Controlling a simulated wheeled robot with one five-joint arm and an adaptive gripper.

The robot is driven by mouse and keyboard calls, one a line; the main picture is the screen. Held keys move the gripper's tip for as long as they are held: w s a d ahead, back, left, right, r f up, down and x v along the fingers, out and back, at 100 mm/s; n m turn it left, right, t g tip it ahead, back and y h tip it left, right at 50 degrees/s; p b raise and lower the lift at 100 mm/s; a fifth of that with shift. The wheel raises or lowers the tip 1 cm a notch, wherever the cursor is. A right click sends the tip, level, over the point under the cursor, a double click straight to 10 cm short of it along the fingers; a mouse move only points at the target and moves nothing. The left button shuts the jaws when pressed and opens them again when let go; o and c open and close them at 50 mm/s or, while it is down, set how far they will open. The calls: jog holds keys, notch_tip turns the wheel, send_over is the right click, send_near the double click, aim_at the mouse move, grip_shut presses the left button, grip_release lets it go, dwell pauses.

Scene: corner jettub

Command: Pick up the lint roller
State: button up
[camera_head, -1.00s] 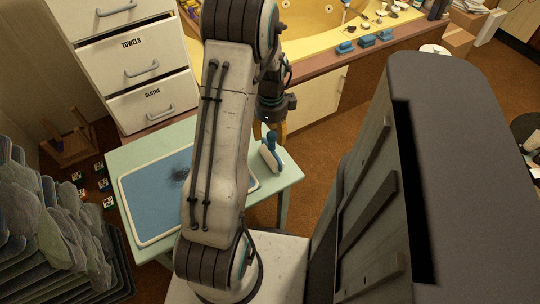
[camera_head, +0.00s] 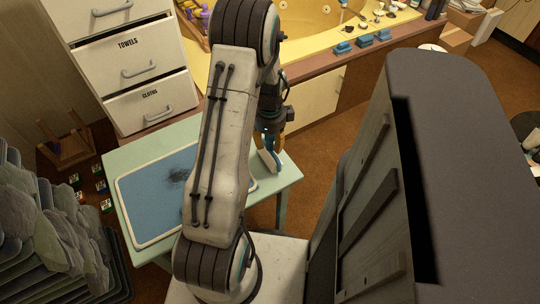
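The lint roller (camera_head: 269,161), blue and white, stands near the right edge of a pale green table (camera_head: 283,179). Its white lower part shows; its upper blue part is largely hidden by my gripper. One finger shows on the right side; the other is hard to make out. I cannot tell whether the fingers touch or clasp the roller.
A blue mat with a white rim (camera_head: 150,205) lies on the table, partly behind my arm. White drawers labelled towels and cloths (camera_head: 150,105) stand behind it. A yellow tub (camera_head: 310,25) with small blue items (camera_head: 362,41) on its ledge is at the back. Grey folded stacks (camera_head: 40,230) are at left.

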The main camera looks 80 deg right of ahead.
grip_shut()
dwell(0.3)
jog(key=shift+r, duration=0.45)
notch_tip(320, 180, up, 4)
jog(key=shift+s+f+p, duration=0.15)
jog(key=shift+p, duration=0.35)
jog(key=s+a+r, duration=0.6)
jog(key=s, duration=0.3)
jog(key=shift+a+r+p, duration=0.2)
jog(key=shift+a+p, duration=0.15)
jog(key=shift+p, duration=0.05)
jog(key=shift+s, duration=0.1)
